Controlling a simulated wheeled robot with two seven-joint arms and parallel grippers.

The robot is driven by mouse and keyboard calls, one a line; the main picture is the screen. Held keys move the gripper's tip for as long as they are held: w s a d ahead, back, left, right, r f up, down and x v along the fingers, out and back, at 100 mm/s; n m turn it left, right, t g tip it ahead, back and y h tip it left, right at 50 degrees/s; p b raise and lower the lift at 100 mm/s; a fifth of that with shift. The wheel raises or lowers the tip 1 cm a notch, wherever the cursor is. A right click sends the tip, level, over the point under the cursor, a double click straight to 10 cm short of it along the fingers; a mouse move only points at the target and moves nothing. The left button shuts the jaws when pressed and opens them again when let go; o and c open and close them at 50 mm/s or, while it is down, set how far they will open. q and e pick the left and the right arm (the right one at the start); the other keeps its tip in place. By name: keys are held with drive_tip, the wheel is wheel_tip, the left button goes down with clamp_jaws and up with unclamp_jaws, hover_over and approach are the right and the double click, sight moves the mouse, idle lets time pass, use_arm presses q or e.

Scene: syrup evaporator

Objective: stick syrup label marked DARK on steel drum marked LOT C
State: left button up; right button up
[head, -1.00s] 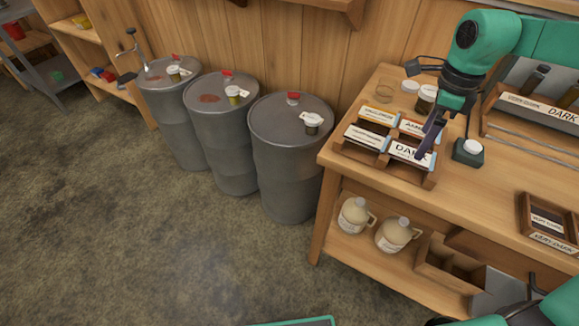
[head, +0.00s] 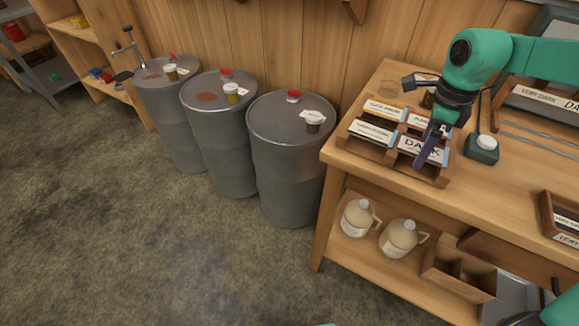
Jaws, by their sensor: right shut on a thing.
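The syrup label marked DARK (head: 411,145) is at the front right compartment of the wooden label tray (head: 387,163) on the bench. My right gripper (head: 430,152) points down at this label and is shut on it, hiding its right part. The label is still in or just over its compartment; I cannot tell which. Three grey steel drums stand left of the bench: a left one (head: 165,115), a middle one (head: 222,145) and a right one (head: 287,165). No lot mark is readable on them. My left gripper is not in view.
Each drum has a red cap and a small jar with a white tag on top. A dark block with a white knob (head: 484,147) stands right of the tray. Jugs (head: 357,217) stand on the bench's lower shelf. The floor in front is clear.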

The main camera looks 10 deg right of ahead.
wheel_tip(320, 180, up, 8)
drive_tip(key=p, duration=0.5)
